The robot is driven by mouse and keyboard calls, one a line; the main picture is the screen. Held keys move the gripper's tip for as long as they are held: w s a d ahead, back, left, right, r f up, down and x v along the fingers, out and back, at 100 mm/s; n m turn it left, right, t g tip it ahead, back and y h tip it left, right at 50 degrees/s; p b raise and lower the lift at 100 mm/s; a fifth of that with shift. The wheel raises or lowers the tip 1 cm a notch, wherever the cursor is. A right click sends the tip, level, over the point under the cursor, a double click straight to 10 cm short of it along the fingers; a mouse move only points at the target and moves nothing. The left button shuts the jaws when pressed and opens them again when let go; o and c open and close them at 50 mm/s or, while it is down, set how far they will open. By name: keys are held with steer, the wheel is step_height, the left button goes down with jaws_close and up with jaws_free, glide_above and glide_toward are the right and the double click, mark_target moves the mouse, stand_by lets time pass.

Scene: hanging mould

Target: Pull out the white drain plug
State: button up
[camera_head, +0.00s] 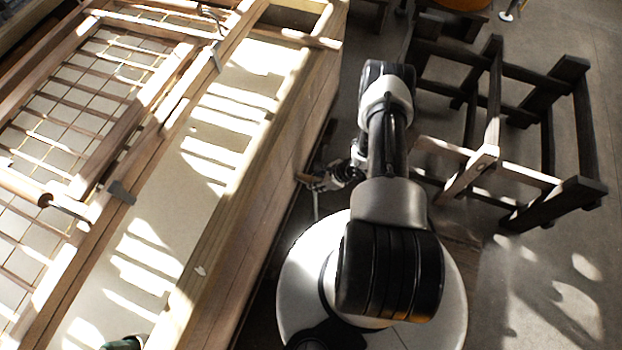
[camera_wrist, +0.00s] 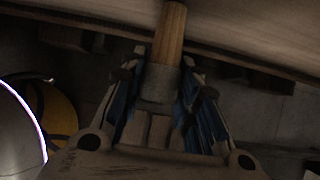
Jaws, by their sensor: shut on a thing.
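In the wrist view, my gripper (camera_wrist: 163,78) has its two blue-padded fingers on either side of a short round plug (camera_wrist: 158,84). The plug looks pale grey in the shade, and my gripper is shut on it. A tan wooden round piece (camera_wrist: 170,35) runs on from the plug to the wooden vat wall (camera_wrist: 240,32). In the head view, my gripper (camera_head: 326,181) is low beside the right outer side of the wooden vat (camera_head: 268,165).
A wooden mould with a grid (camera_head: 85,85) is over the left part of the vat. A dark wooden frame stand (camera_head: 497,150) is on the floor to the right of my arm. In the wrist view, a yellow round thing (camera_wrist: 58,108) is at the left. Floor is clear at the lower right.

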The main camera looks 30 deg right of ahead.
steer(key=o, duration=0.8)
steer(key=shift+s+d, duration=0.2)
steer(key=o, duration=0.4)
steer(key=shift+c, duration=0.2)
steer(key=v, duration=1.2)
steer(key=shift+a, duration=0.1)
